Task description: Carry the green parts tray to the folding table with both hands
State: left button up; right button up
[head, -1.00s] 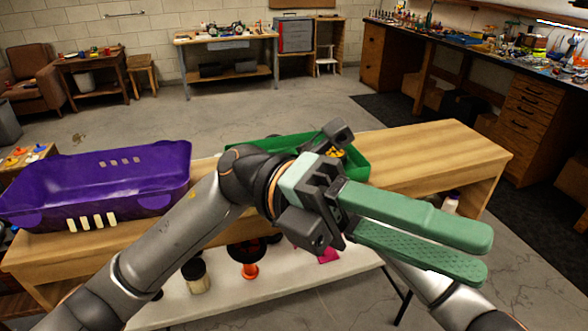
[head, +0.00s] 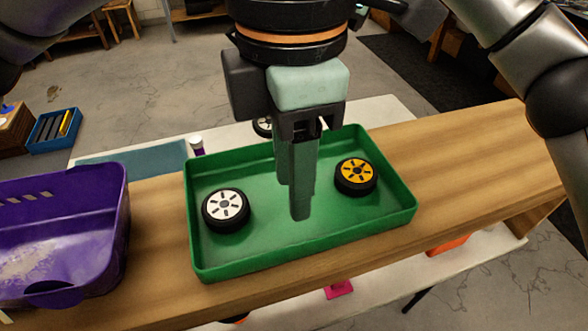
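The green parts tray (head: 300,253) sits on the wooden bench top, in the middle of the head view. It holds a black wheel with a white hub (head: 226,210) on the left and one with a yellow hub (head: 356,175) on the right. My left gripper (head: 300,214) points down over the tray's middle, its fingers overlapping in view, so their gap is hidden. Nothing shows held. White table surfaces show behind (head: 393,112) and in front of the bench; I cannot tell which is the folding table.
Behind the tray are another wheel (head: 262,127), a small bottle (head: 197,145) and a blue-grey mat (head: 135,160). A pink item (head: 338,290) lies below the front.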

aim_at(292, 246)
pick_arm(q)
jog(key=shift+s, duration=0.2)
pick_arm(e)
jog(key=shift+s, duration=0.2)
pick_arm(q)
notch_tip(292, 246, down, 12)
jog(key=shift+f, duration=0.25)
pick_arm(e)
jog(key=x, duration=1.2)
jog(key=shift+f, duration=0.25)
pick_arm(q)
jog(key=shift+c, duration=0.2)
pick_arm(e)
jog(key=shift+c, duration=0.2)
pick_arm(q)
jog(key=shift+w, duration=0.1)
grip_shut()
pick_arm(e)
grip_shut()
